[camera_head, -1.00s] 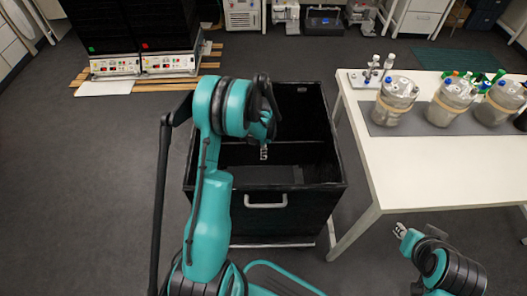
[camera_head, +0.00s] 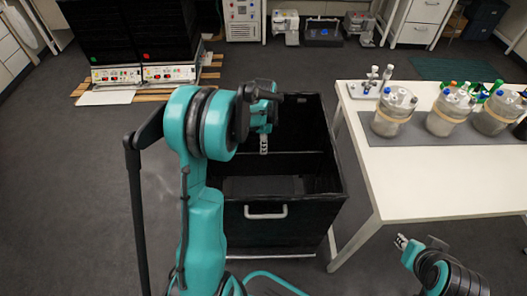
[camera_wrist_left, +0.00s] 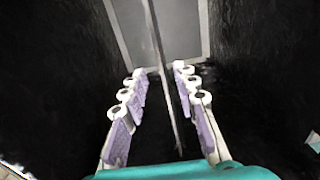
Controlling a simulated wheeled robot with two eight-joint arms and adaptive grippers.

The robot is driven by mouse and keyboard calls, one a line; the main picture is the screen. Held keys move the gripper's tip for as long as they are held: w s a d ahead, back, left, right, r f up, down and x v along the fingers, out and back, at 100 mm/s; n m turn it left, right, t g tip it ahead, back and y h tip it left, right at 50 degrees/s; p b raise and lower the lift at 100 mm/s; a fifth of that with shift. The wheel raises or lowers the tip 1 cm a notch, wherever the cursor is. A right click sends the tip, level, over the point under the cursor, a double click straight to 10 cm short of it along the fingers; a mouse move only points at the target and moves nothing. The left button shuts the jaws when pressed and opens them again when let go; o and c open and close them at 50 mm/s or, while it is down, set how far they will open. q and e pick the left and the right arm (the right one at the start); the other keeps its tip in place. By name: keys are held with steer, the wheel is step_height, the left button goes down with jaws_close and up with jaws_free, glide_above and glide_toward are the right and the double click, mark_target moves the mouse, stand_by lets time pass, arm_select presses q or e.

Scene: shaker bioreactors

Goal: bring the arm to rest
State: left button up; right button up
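My left arm, teal and black, reaches up from the bottom of the head view. My left gripper (camera_head: 263,143) hangs over the open black box (camera_head: 290,210). In the left wrist view my left gripper (camera_wrist_left: 160,90) has its two white and lilac fingers apart, with nothing between them. Below them show the box's dark inside and a thin divider edge. My right gripper (camera_head: 401,241) is at the lower right of the head view, beside the table's front leg. It is small there, and its opening cannot be made out.
A white table (camera_head: 440,185) stands at the right, with bioreactor vessels (camera_head: 394,110) on a grey mat. A small rack with vials (camera_head: 372,85) is at its back left corner. Black shaker units (camera_head: 130,35) stand on a wooden pallet at the back left. Open floor lies at the left.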

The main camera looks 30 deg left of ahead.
arm_select(q)
steer(key=shift+r, duration=0.35)
stand_by(0.4)
steer(key=s+d+r+n+t, duration=0.3)
steer(key=s+d+r+n, duration=0.2)
steer(key=s+d+r, duration=0.45)
steer(key=s+d+r+n+t, duration=0.1)
steer(key=s+d+n, duration=0.1)
steer(key=s, duration=0.1)
steer(key=s+d+r+n+t, duration=0.1)
steer(key=s+d+n, duration=0.1)
steer(key=s, duration=0.1)
steer(key=s+d+r+n+t, duration=0.1)
steer(key=s+d+n+t, duration=0.1)
steer(key=s, duration=0.1)
steer(key=shift+s+r+n, duration=0.1)
steer(key=shift+s+n, duration=0.1)
steer(key=shift+n, duration=0.1)
steer(key=shift+a, duration=0.1)
stand_by(0.8)
